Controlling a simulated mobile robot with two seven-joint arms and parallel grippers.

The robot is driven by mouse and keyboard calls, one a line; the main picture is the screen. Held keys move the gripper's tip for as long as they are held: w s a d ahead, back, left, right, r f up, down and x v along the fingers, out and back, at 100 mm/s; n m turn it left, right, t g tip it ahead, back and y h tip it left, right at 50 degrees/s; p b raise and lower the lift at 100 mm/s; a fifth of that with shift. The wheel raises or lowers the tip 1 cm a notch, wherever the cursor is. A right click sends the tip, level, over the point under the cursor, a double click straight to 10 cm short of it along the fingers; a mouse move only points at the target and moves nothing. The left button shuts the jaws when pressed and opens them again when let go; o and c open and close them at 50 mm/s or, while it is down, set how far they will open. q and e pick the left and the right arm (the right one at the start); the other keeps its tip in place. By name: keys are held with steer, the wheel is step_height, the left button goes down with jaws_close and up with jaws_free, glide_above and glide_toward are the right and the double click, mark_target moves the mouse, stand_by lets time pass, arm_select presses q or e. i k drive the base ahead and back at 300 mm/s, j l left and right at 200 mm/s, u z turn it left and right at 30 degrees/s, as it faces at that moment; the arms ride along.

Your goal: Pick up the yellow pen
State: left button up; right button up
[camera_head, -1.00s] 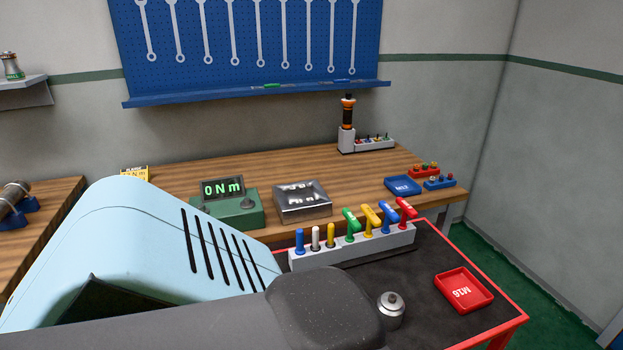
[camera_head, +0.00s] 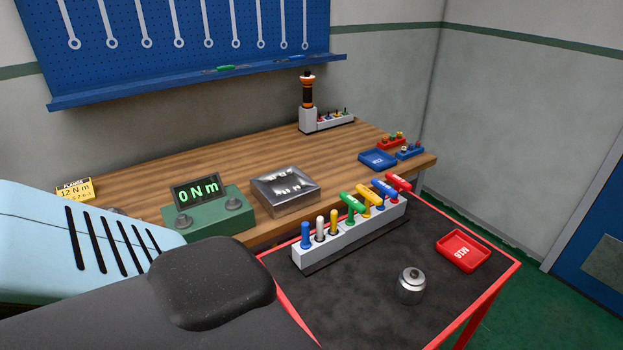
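A short, upright yellow pen-like piece (camera_head: 333,222) stands in a white rack (camera_head: 346,243) on the black top of a red-edged cart. It stands third from the left, just right of a white one (camera_head: 319,230) and a blue one (camera_head: 305,236) of similar shape. Its lower end is hidden in the rack. Farther right in the same rack is a row of T-handled tools in green, yellow (camera_head: 368,196), blue and red. Neither of my grippers shows in the head view, so I see nothing held.
A steel knobbed weight (camera_head: 411,285) and a red tray (camera_head: 463,250) sit on the cart top, right of the rack. Behind stands a wooden bench (camera_head: 210,170) with a green torque meter (camera_head: 208,212) and a metal block (camera_head: 285,190). Large light-blue and dark shapes block the lower left.

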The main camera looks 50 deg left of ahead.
mark_target(333, 231)
steer(key=k+j, duration=0.2)
steer(key=j, duration=0.15)
steer(key=k+j, duration=0.15)
steer(key=j, duration=0.2)
steer(key=k+j, duration=0.2)
steer(key=j, duration=0.15)
